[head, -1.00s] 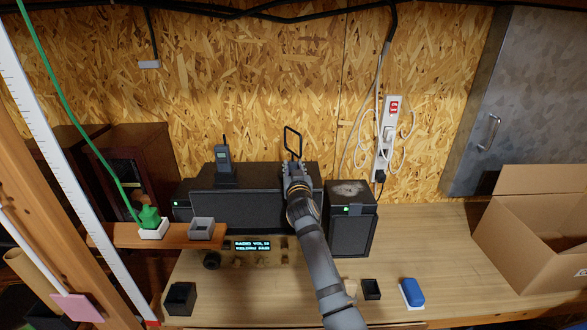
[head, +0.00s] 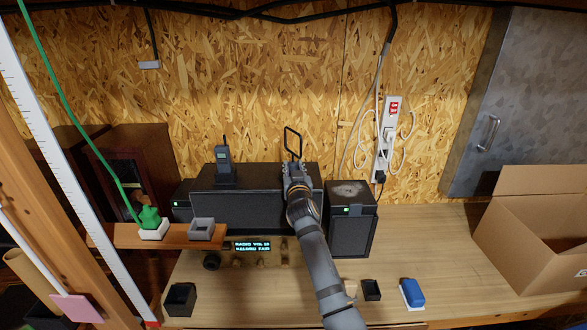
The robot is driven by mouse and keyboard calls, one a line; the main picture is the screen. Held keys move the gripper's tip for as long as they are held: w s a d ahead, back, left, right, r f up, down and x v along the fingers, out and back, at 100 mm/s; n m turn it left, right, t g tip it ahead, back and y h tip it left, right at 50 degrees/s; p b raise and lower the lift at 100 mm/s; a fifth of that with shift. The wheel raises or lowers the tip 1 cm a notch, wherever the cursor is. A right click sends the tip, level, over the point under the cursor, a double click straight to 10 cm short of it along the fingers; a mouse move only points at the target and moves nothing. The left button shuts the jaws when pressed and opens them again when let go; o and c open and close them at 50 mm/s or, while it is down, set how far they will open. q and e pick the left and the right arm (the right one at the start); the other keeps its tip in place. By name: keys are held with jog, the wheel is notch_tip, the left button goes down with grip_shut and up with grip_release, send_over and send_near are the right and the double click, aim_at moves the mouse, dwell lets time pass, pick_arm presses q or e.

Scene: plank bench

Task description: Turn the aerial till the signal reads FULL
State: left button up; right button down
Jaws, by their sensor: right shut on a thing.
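The aerial is a black rectangular loop (head: 293,140) standing upright at the top of the large dark radio (head: 240,210) on the bench. My right gripper (head: 294,168) is shut on the aerial's lower part, and its fingers hide the base. A small lit display (head: 252,246) below the radio has two lines of text. The top line seems to read RADIO VOL with a number. The lower line is small and seems to end in FAIR. My left gripper is not in view.
A handheld radio (head: 224,165) stands on top of the radio, left of the aerial. A dark speaker (head: 352,222) is close at right. A white power strip (head: 388,138) hangs on the wall. A cardboard box (head: 535,230) stands far right. A blue block (head: 412,292) lies in front.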

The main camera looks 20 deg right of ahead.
aim_at(293, 140)
jog(key=shift+f, duration=0.45)
jog(key=c, duration=1.4)
grip_release()
jog(key=o, duration=0.4)
jog(key=shift+w, duration=0.3)
jog(key=shift+s+r, duration=0.15)
jog(key=shift+r, duration=0.35)
notch_tip(293, 140, up, 9)
jog(key=shift+r, duration=0.1)
